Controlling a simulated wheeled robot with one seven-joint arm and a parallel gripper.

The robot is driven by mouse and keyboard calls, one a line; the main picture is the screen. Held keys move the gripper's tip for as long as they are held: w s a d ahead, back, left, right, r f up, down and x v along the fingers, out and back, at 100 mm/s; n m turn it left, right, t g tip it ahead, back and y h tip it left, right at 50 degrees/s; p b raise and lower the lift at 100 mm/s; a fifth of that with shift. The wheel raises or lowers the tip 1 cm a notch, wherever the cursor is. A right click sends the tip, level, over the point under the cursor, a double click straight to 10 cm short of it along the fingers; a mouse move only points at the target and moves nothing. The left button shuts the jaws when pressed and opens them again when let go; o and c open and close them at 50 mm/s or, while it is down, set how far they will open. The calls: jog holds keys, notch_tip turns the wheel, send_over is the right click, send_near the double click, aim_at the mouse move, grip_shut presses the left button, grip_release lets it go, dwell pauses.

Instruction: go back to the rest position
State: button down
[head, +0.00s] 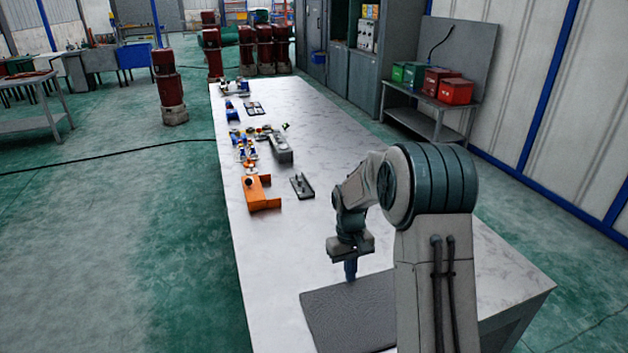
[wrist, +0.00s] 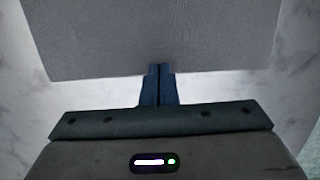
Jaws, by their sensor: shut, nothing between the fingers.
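My gripper (head: 351,269) points down above the far edge of a dark grey mat (head: 350,312) on the white table. In the wrist view its two blue fingers (wrist: 160,70) are together with nothing between them. The mat (wrist: 150,40) fills the upper part of the wrist view and looks bare there. My arm hides the right part of the mat in the head view.
On the long white table (head: 300,235), an orange part (head: 260,195), a dark flat fixture (head: 302,186), a grey block (head: 281,150) and several small colourful parts stand farther back. Red and green boxes (head: 455,91) sit on a side bench. The table's middle is clear.

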jog(key=shift+s+r, duration=0.15)
jog(key=shift+r, duration=0.2)
jog(key=s+r+m+t, duration=0.1)
jog(key=s+r+t, duration=0.1)
jog(key=s+r, duration=0.9)
jog(key=s+r+m+t, duration=0.1)
jog(key=s+r, duration=0.1)
jog(key=s, duration=0.5)
jog(key=s+r+m+t, duration=0.1)
jog(key=s+r, duration=0.1)
jog(key=s, duration=0.5)
jog(key=shift+r+t+p, duration=0.35)
jog(key=shift+r+t, duration=0.05)
